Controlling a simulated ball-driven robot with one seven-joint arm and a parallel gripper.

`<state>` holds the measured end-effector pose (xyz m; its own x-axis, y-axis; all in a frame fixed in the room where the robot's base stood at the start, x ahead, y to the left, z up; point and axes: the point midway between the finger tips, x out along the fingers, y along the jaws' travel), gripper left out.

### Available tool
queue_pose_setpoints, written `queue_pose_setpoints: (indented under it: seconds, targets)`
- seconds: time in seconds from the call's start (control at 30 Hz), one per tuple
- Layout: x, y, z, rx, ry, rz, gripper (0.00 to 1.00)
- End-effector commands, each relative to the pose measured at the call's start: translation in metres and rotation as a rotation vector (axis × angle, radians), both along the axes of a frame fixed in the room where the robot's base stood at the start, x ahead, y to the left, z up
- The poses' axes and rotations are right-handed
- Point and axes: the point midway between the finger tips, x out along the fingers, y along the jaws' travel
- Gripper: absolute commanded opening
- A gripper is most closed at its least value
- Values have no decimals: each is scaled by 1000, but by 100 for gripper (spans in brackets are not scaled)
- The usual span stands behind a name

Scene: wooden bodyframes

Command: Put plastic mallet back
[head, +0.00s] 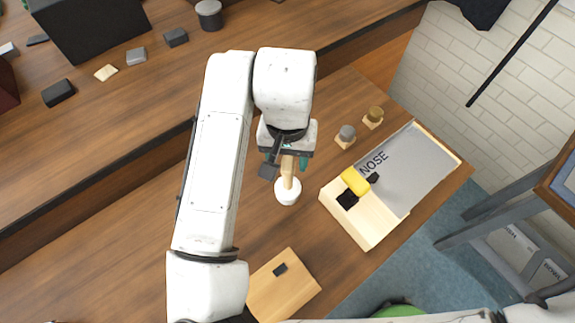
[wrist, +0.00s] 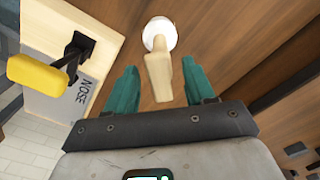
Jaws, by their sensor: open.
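In the wrist view the handle (wrist: 159,80) lies between the two fingers of my gripper (wrist: 159,68), with a gap on each side. The white head (wrist: 160,32) shows beyond the fingertips. My gripper partly hides the handle's upper end in the head view.
Two small knobbed pieces (head: 345,137) stand behind. A wooden board (head: 290,292) lies in front. Bench between is clear.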

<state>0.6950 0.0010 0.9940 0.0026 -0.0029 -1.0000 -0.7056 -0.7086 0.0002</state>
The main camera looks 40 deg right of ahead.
Motion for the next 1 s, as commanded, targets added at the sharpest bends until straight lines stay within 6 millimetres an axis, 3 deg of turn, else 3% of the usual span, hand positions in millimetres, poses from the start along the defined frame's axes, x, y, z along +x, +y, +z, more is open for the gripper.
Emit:
queue_pose_setpoints:
  seconds: [0.2, 0.4, 1.0]
  targets:
    - [0, 0, 43, 0, -3, -4, 54]
    - [0, 0, 66, 1, -1, -1, 54]
    - [-1, 0, 72, 1, 1, -1, 54]
